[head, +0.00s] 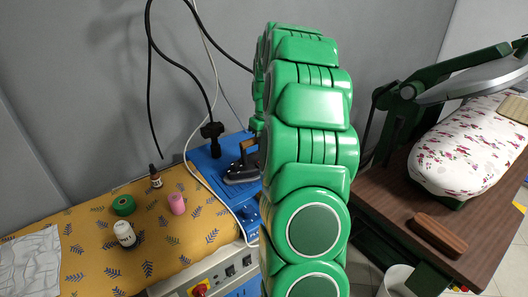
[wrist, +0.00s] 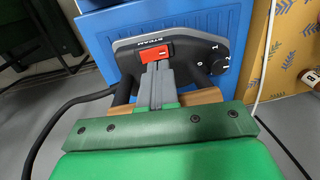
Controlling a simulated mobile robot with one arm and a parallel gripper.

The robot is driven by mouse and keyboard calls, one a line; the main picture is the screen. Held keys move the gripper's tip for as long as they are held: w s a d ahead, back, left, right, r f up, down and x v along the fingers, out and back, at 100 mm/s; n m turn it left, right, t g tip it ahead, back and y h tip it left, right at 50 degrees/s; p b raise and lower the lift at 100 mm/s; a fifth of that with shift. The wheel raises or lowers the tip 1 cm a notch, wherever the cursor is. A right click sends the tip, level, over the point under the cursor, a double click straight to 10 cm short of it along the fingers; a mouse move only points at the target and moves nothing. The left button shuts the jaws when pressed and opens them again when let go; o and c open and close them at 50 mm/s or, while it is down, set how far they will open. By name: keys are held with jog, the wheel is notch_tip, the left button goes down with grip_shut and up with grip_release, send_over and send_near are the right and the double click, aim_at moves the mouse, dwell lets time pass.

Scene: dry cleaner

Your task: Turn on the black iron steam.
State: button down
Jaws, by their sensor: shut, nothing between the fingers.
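The black iron (head: 241,170) rests on a blue surface in the head view, partly hidden by my green arm. In the wrist view the dark iron (wrist: 194,50) fills the upper middle, with a red switch (wrist: 156,49) on its face. A black dial (wrist: 223,62) with white numbers is to the right of the switch. Parts of its wooden handle (wrist: 207,96) show behind my fingers. My gripper (wrist: 156,70) is shut and empty, its grey fingertips at the lower edge of the red switch. I cannot tell whether they touch it. My gripper is hidden in the head view.
A blue work surface (head: 203,161) holds the iron. A yellow patterned table (head: 155,222) with bottles and thread spools stands left. A brown table (head: 395,184) with a floral pressing board (head: 466,150) stands right. Cables hang above the iron.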

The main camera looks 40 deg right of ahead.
notch_tip(320, 180, up, 10)
jog(key=a, duration=0.1)
jog(key=shift+a+r, duration=0.15)
jog(key=shift+r, duration=0.05)
dwell(0.4)
